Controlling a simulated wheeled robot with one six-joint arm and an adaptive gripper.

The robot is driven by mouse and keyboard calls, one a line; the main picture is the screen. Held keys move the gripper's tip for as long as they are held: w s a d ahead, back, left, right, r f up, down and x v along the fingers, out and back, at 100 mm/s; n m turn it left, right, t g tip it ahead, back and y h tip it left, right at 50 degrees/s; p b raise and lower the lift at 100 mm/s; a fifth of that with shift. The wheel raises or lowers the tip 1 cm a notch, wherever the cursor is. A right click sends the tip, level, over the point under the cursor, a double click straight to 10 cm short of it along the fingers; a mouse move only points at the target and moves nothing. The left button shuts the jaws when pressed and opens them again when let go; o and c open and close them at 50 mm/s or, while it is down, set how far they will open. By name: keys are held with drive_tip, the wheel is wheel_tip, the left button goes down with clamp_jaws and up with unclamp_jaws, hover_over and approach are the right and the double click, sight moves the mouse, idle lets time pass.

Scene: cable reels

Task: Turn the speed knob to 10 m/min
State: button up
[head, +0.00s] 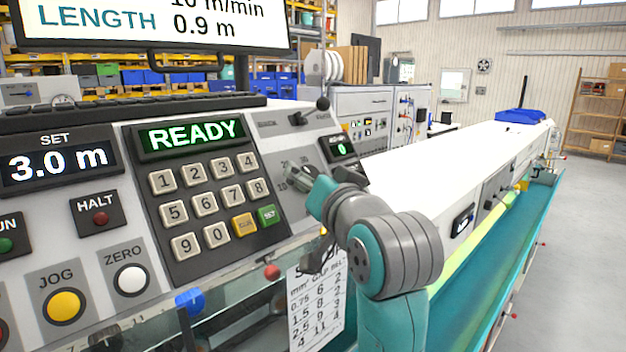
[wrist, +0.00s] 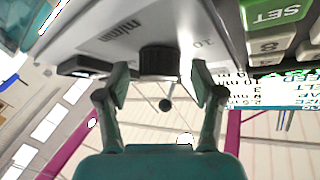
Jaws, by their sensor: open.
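The speed knob (wrist: 158,62) is dark and ribbed, on the grey panel face with "m/min" and "10" printed beside it. In the head view the knob (head: 300,179) is mostly behind my gripper (head: 320,195), near faint scale marks. In the wrist view my gripper (wrist: 160,82) is open, with one finger on each side of the knob. Gaps show between the fingers and the knob. The knob's pointer cannot be made out. The top screen (head: 150,25) shows a cropped line that looks like "10 m/min", and "LENGTH 0.9 m" below.
Left of the knob are the keypad (head: 213,204) with a green "READY" display and the "SET 3.0 m" display (head: 58,163). A small green-digit display (head: 341,149) and a black-balled lever (head: 322,104) stand close above. The long white machine bed (head: 440,165) runs away to the right.

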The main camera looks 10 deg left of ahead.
drive_tip(key=c, duration=1.1)
drive_tip(key=shift+c, duration=0.2)
drive_tip(key=shift+d+n+y, duration=0.1)
drive_tip(key=shift+n+y, duration=0.2)
drive_tip(key=shift+n, duration=0.1)
drive_tip(key=shift+w+f+n+y, duration=0.1)
drive_tip(key=shift+n+y, duration=0.4)
drive_tip(key=shift+n, duration=0.3)
drive_tip(key=n+g+y, duration=0.1)
drive_tip(key=n, duration=0.1)
drive_tip(key=n+g+y, duration=0.1)
drive_tip(key=n+y, duration=0.1)
drive_tip(key=n, duration=0.1)
drive_tip(key=shift+w+d, duration=0.15)
drive_tip(key=shift+d, duration=0.05)
drive_tip(key=n+g+y, duration=0.1)
drive_tip(key=n+g, duration=0.1)
drive_tip(key=n, duration=0.1)
drive_tip(key=n+g+y, duration=0.1)
drive_tip(key=n+g, duration=0.1)
drive_tip(key=n, duration=0.1)
drive_tip(key=n+g+y, duration=0.1)
drive_tip(key=n+g, duration=0.1)
drive_tip(key=n, duration=0.1)
drive_tip(key=shift+w+d+n+y, duration=0.1)
drive_tip(key=shift+w+n+y, duration=0.1)
drive_tip(key=shift+n+y, duration=0.15)
drive_tip(key=shift+n+g, duration=0.25)
drive_tip(key=shift+g, duration=0.15)
